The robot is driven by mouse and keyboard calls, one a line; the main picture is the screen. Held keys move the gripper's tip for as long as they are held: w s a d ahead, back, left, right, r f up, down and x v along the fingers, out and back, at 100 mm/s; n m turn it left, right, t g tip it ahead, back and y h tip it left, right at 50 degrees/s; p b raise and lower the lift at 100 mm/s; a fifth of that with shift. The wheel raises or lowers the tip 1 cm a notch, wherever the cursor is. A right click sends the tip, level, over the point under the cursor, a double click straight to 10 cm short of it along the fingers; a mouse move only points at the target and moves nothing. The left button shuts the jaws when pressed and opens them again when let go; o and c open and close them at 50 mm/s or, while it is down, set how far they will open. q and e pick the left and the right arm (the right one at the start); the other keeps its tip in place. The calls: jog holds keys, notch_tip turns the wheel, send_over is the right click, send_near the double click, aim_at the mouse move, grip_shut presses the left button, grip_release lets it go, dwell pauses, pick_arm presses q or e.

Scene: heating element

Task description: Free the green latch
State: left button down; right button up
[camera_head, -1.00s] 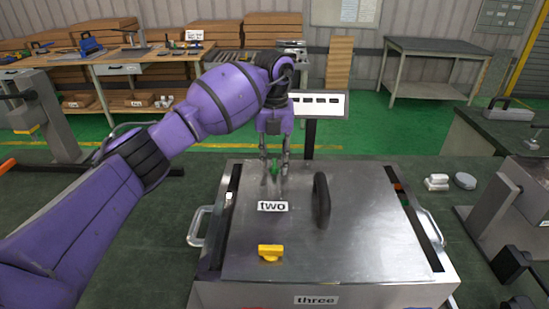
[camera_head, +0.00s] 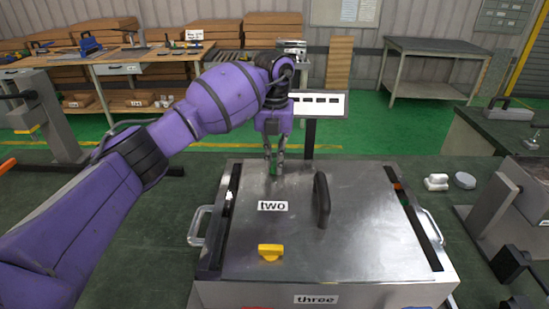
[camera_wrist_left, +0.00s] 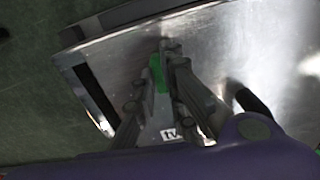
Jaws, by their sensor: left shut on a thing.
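The green latch (camera_head: 273,168) sits near the far edge of the metal lid (camera_head: 360,215), behind the label "two". My left gripper (camera_head: 274,165) points down at it, with its fingers closed around the latch. In the left wrist view the green latch (camera_wrist_left: 157,75) shows between and beside the fingertips (camera_wrist_left: 165,60), which hide part of it. A yellow latch (camera_head: 270,252) sits near the front of the lid. My right gripper is not in view.
A black handle (camera_head: 321,200) stands up from the middle of the lid. Side handles (camera_head: 199,226) stick out from the metal box. White blocks (camera_head: 436,182) and a grey disc (camera_head: 465,180) lie on the bench to the right. A white sign (camera_head: 320,104) stands behind the box.

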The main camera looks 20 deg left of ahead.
pick_arm(q)
jog(key=m, duration=0.4)
jog(key=shift+m, duration=0.4)
jog(key=m, duration=0.3)
jog(key=shift+m, duration=0.3)
jog(key=m, duration=0.4)
jog(key=shift+m, duration=0.3)
jog(key=shift+m+b, duration=0.4)
jog(key=shift+m, duration=1.7)
jog(key=c, duration=1.8)
grip_release()
